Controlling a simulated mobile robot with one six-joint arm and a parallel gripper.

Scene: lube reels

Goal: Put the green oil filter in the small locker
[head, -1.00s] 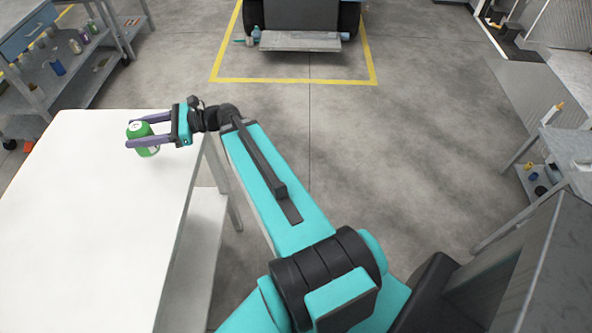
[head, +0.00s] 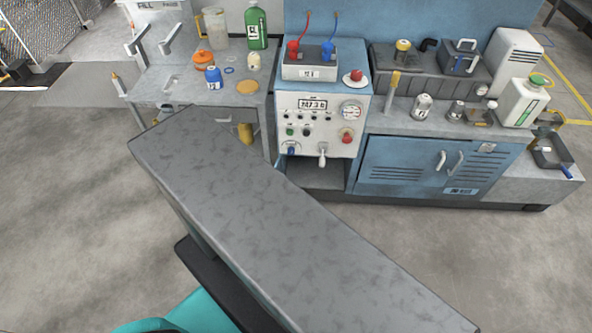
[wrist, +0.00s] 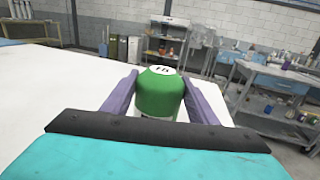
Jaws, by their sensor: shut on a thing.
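The green oil filter (wrist: 160,97), with a white labelled top, is upright in the wrist view. My gripper (wrist: 160,80) is shut on it, with one purple finger on each side. The filter's lower part is hidden behind the gripper body, so I cannot tell whether it touches the white table (wrist: 60,85). The head view shows neither the gripper nor the filter.
A control panel machine (head: 318,115) stands left of the cabinet. Bottles and cans crowd the bench (head: 175,88) at the back left. A grey slab-like surface (head: 260,215) crosses the foreground. In the wrist view, a stocked shelf cart (wrist: 270,90) is at the right.

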